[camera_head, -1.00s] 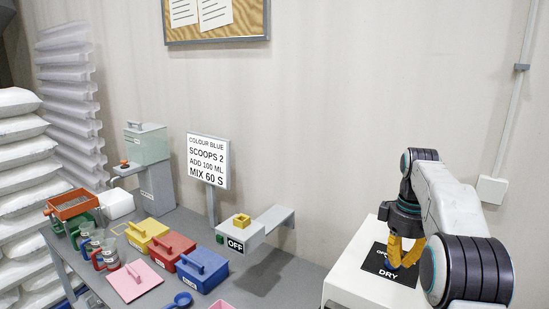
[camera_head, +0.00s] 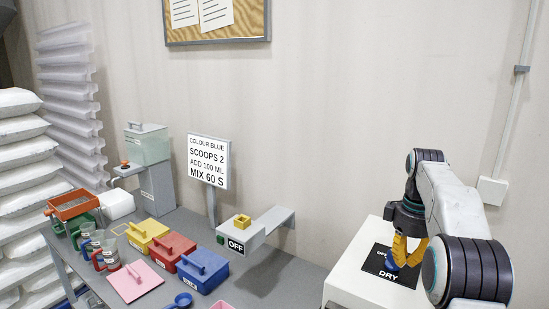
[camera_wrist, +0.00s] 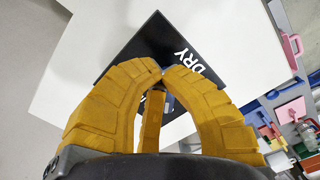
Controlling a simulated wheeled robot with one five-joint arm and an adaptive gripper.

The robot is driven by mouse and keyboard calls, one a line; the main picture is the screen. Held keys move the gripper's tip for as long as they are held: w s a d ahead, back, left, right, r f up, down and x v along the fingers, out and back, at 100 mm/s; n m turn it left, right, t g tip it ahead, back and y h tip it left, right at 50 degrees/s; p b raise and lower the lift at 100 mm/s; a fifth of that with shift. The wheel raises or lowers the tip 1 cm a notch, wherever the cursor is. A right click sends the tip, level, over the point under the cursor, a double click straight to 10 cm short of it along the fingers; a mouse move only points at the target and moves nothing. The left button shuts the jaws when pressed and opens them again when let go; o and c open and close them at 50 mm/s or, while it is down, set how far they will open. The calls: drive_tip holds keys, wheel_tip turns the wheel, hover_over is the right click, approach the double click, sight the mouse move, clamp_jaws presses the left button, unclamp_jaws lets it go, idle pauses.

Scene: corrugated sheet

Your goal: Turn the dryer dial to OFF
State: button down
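The dryer (camera_head: 352,283) is a white box at the lower right in the head view, with a black dial plate (camera_head: 378,262) on top. DRY is readable at the plate's near edge; other lettering is partly covered. The plate also shows in the wrist view (camera_wrist: 140,50).
A grey bench (camera_head: 268,277) to the left holds coloured lidded boxes (camera_head: 203,268), a pink board (camera_head: 134,281), jugs and a recipe sign (camera_head: 209,162). A grey bracket (camera_head: 262,230) with an OFF label stands nearer. The wall (camera_head: 340,120) is behind the dryer.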

drive_tip(key=shift+s+d+f, duration=0.15)
drive_tip(key=shift+d+f, duration=0.05)
idle(0.3)
drive_tip(key=shift+d+r, duration=0.2)
drive_tip(key=shift+r, duration=2.6)
drive_tip(key=shift+a+r, duration=0.1)
drive_tip(key=shift+r, duration=0.2)
drive_tip(key=shift+a, duration=0.1)
